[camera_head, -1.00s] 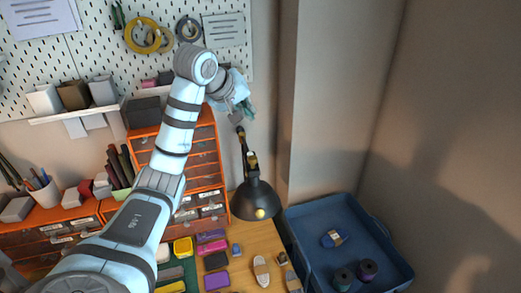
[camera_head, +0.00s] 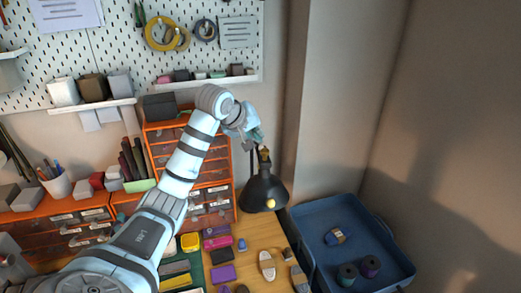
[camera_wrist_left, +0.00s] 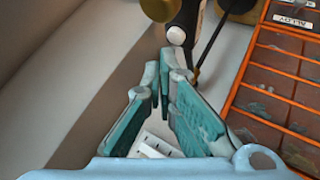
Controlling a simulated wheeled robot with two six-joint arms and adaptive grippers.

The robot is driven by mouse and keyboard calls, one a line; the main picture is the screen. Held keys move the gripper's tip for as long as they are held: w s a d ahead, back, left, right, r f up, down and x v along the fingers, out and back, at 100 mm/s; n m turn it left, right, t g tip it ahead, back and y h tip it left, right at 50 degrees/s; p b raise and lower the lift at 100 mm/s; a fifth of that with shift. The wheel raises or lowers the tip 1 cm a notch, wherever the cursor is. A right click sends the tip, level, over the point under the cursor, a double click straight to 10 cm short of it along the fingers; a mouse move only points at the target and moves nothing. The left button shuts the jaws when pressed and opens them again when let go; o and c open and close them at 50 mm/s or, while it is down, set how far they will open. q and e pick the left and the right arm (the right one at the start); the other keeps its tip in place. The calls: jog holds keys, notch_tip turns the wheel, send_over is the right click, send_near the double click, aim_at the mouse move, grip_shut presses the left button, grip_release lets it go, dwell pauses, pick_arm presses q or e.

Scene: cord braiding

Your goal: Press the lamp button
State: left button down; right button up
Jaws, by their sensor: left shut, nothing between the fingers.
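The black desk lamp (camera_head: 263,192) hangs its shade over the right end of the wooden table, with brass-coloured joints above it. In the left wrist view, a round white knob, which looks like the lamp button (camera_wrist_left: 176,36), sits on a dark lamp part just beyond the fingertips. My left gripper (camera_head: 257,138) is just above the lamp joint in the head view. Its teal fingers (camera_wrist_left: 165,62) are shut and empty, their tips close below the white knob. I cannot tell whether they touch it. My right gripper is not in view.
Orange drawer cabinets (camera_head: 190,140) stand behind my left arm, and the pegboard (camera_head: 110,45) is above. A blue bin (camera_head: 312,222) with spools is at the lower right. Small coloured blocks lie on the wooden table (camera_head: 258,232). A wall corner is right of the lamp.

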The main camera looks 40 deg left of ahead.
pick_arm(q)
jog(key=shift+w, duration=0.1)
jog(key=shift+w+f, duration=0.1)
jog(key=shift+w, duration=0.1)
jog(key=shift+w+f, duration=0.1)
jog(key=shift+w, duration=0.1)
jog(key=shift+s, duration=0.1)
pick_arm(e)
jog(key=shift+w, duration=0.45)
pick_arm(q)
jog(key=shift+s, duration=0.15)
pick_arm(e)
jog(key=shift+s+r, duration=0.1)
pick_arm(q)
jog(key=shift+f, duration=0.35)
